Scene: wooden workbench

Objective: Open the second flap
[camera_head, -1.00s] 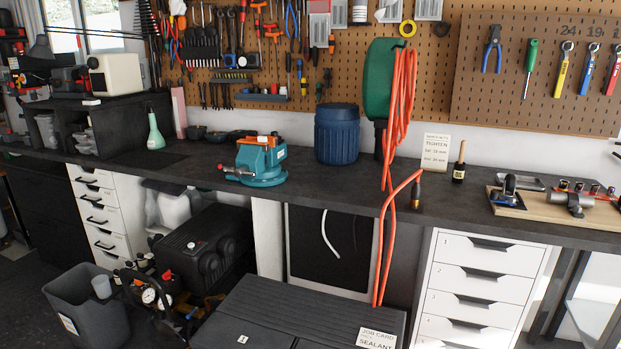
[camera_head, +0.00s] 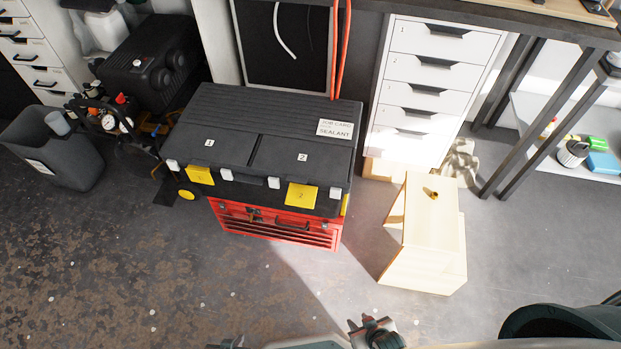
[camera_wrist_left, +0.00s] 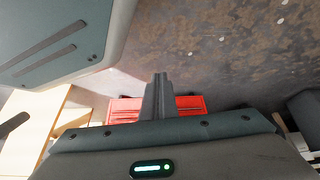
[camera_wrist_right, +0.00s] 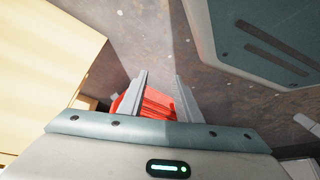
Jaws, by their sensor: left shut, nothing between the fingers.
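The black toolbox top (camera_head: 270,107) stands on a red drawer unit (camera_head: 275,228) in the head view. Its front holds two flaps side by side, flap 1 (camera_head: 208,146) and the second flap (camera_head: 302,161). Both lie flat and look closed. White latches and yellow tags line the front edge; the yellow tag 2 (camera_head: 300,196) hangs below the second flap. My left gripper (camera_wrist_left: 160,76) is shut and empty, with the red drawers behind it. My right gripper (camera_wrist_right: 161,77) is open and empty, also apart from the red drawers. Neither gripper touches the toolbox.
A pale wooden box (camera_head: 428,235) stands on the floor right of the toolbox. A white drawer cabinet (camera_head: 435,75) is behind it. A grey bin (camera_head: 55,150) and a black compressor (camera_head: 155,60) are at left. The floor in front of the toolbox is mostly clear.

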